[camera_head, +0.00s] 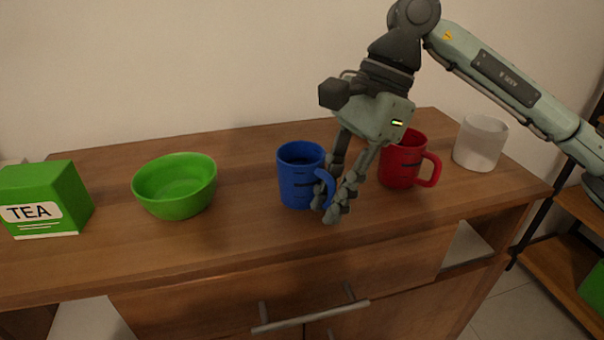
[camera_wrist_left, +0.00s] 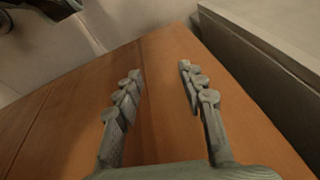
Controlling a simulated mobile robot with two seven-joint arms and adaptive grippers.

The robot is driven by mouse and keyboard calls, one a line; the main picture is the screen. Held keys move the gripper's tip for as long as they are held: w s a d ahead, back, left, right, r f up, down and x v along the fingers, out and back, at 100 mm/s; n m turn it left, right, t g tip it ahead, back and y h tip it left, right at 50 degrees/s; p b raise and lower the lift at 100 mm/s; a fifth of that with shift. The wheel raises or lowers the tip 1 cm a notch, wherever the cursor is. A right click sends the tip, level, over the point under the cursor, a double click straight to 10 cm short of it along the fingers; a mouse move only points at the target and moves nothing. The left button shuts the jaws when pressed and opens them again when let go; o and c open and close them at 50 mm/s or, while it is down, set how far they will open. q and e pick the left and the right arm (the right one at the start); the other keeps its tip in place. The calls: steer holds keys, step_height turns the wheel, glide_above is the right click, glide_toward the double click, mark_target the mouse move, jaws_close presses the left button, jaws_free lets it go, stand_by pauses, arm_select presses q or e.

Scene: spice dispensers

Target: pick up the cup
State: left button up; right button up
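A blue cup (camera_head: 299,177) stands upright on the wooden cabinet top, its handle toward the right. A red cup (camera_head: 402,160) stands upright farther right, its handle also to the right. My right gripper (camera_head: 327,208) points down at the blue cup's handle. Its fingers are apart, with the handle beside and partly between them; contact is not clear. The right gripper partly covers the red cup's left side. My left gripper (camera_wrist_left: 161,80) shows in the left wrist view, open and empty above a wooden surface.
A green bowl (camera_head: 174,202) and a green tea box (camera_head: 44,201) stand on the left of the cabinet top (camera_head: 240,232). A white cup-like container (camera_head: 480,143) stands at the right end. A drawer handle (camera_head: 310,316) juts out below the front edge.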

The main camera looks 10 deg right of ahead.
jaws_close()
steer(key=shift+r, duration=0.2)
stand_by(0.5)
